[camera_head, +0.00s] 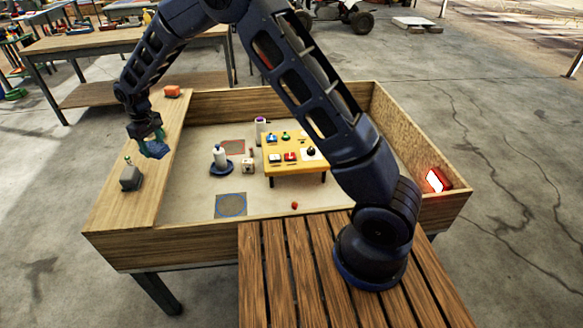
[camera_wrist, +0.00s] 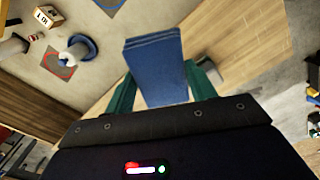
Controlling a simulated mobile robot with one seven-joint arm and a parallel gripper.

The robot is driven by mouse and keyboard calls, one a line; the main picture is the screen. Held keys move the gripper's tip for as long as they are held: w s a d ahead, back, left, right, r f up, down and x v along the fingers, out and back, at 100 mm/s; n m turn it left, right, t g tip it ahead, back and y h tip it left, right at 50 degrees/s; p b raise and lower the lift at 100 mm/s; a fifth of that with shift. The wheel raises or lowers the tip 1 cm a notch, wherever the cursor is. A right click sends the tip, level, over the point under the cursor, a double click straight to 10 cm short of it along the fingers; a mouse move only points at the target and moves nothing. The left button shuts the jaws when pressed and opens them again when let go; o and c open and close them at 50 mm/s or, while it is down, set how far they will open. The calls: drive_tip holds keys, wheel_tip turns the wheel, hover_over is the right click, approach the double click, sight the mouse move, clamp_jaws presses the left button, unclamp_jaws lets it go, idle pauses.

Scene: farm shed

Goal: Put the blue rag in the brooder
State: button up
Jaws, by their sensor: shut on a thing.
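My gripper (camera_head: 150,138) is shut on the blue rag (camera_head: 155,149), which hangs below the fingers. In the wrist view the folded blue rag (camera_wrist: 156,68) sits between the two green fingers (camera_wrist: 160,90). The gripper is over the wide wooden ledge on the left side of the brooder (camera_head: 160,260). The brooder is a wooden box on legs with a pale floor. Its inside lies to the right of the rag.
On the ledge are a grey object (camera_head: 131,178) and an orange block (camera_head: 172,91). Inside stand a white-and-blue drinker (camera_head: 220,160), a small yellow table (camera_head: 275,168) with several items, and a blue-ringed mat (camera_head: 231,205). A red lamp (camera_head: 435,180) glows at right.

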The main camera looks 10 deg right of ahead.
drive_tip(key=w+d+f+m, duration=0.2)
drive_tip(key=w+d+f, duration=0.2)
drive_tip(key=d, duration=0.7)
drive_tip(key=w+d+f+m, duration=0.2)
drive_tip(key=w+d+f, duration=0.15)
drive_tip(key=d, duration=0.75)
drive_tip(key=w+d+f+m, duration=0.2)
drive_tip(key=w+d+f, duration=0.2)
drive_tip(key=d, duration=0.7)
drive_tip(key=m, duration=0.6)
hover_over(324, 205)
wheel_tip(324, 205, down, 7)
wheel_tip(324, 205, down, 19)
drive_tip(key=shift+w+d+f, duration=0.1)
drive_tip(key=shift+f, duration=0.05)
drive_tip(key=shift+f, duration=0.1)
drive_tip(key=o, duration=1)
drive_tip(key=shift+c, duration=0.2)
